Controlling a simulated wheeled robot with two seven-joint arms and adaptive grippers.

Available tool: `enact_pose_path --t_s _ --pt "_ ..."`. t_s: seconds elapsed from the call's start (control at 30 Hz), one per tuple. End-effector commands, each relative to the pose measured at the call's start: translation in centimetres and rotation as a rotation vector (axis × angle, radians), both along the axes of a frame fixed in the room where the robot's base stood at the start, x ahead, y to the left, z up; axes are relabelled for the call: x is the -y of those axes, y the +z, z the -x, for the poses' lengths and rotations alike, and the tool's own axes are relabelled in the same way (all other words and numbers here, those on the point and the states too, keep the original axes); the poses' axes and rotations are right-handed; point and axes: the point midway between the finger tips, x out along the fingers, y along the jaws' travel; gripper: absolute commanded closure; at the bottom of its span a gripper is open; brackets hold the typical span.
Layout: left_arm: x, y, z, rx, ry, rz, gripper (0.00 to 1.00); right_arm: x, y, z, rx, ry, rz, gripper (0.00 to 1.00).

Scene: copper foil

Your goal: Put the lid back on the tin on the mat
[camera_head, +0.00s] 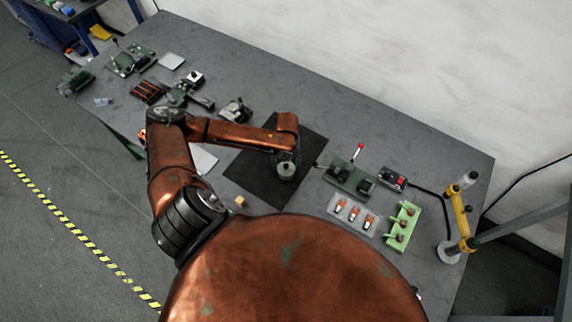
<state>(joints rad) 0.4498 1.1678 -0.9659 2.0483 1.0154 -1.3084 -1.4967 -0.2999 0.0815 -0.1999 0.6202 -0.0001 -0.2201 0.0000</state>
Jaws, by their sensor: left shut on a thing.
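The black mat (250,172) lies on the grey workbench near the middle of the view. My left arm reaches over it from the left. My left gripper (286,160) points down above the right part of the mat and is shut on the lid, which is mostly hidden by the gripper. A small round metal tin (286,174) shows directly under the gripper, on the mat. I cannot tell whether the lid touches the tin's rim or is a little above it. My right gripper is not in view.
Right of the mat stand a green fixture with a red-knobbed lever (350,177), a clear tray (353,215), a green rack (403,225) and a yellow lamp-like arm (460,215). Several tools and circuit boards lie at the back left. A small tan block (240,202) lies near the mat's front.

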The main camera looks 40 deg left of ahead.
Motion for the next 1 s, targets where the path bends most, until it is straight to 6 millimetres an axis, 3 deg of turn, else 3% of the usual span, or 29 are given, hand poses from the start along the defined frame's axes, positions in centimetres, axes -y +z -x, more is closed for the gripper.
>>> enact_pose_path --t_s 0.3,0.53,0.77,1.0 --pt "0.02 0.01 0.01 0.000 0.000 0.000 0.29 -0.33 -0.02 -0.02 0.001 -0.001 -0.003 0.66" --pt "0.02 0.01 0.01 0.000 0.000 0.000 0.26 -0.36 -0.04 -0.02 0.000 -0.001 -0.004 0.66" --pt "0.02 0.01 0.01 0.000 0.000 0.000 0.10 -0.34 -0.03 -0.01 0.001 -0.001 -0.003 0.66" --pt "0.02 0.01 0.01 0.000 0.000 0.000 0.10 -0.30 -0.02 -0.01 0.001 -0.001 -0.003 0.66"
